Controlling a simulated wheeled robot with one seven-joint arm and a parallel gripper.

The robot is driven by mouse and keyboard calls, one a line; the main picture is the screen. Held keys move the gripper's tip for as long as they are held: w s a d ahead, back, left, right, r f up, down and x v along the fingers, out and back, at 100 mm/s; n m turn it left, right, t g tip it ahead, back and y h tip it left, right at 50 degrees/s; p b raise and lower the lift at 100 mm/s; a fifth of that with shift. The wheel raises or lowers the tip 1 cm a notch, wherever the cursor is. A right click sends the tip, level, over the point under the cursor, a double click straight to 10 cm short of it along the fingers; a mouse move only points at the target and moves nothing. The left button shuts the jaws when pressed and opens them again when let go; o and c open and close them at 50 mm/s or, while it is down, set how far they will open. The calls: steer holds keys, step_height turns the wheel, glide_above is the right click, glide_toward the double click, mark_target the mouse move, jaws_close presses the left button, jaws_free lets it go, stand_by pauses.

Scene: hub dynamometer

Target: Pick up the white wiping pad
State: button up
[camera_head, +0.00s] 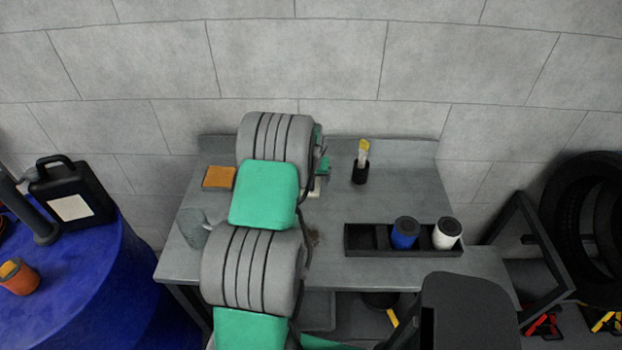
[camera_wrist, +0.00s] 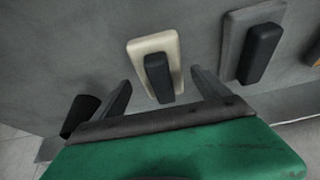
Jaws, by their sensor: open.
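The white wiping pad (camera_wrist: 139,50) is a cream rounded block with a dark upright handle (camera_wrist: 158,75) in the wrist view. It lies on the grey bench. My gripper (camera_wrist: 161,80) is open, one finger on each side of the handle in the picture, with gaps on both sides. I cannot tell the height of the fingertips over the pad. In the head view only a small pale edge of the pad (camera_head: 315,188) shows beside my arm. My arm hides the rest, and my gripper is mostly hidden there too.
A grey pad (camera_wrist: 234,53) with a dark handle lies right of the white one in the wrist view, an orange pad (camera_head: 219,177) beyond. A black brush holder (camera_head: 360,173) stands nearby. A black tray (camera_head: 367,239) holds blue and white rolls. Bench between is clear.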

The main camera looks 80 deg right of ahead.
steer(key=shift+f, duration=0.25)
steer(key=shift+w+a+r, duration=0.1)
steer(key=shift+w, duration=0.05)
steer(key=c, duration=1.5)
steer(key=shift+o, duration=0.2)
steer(key=shift+r+b, duration=0.25)
steer(key=shift+b, duration=0.05)
step_height(320, 180, up, 3)
steer(key=shift+f+b, duration=0.1)
steer(key=shift+b, duration=0.7)
steer(key=a+r+b, duration=0.3)
steer(key=a+r, duration=0.6)
steer(key=a, duration=0.5)
steer(key=shift+w+r, duration=0.25)
steer(key=shift+r, duration=0.1)
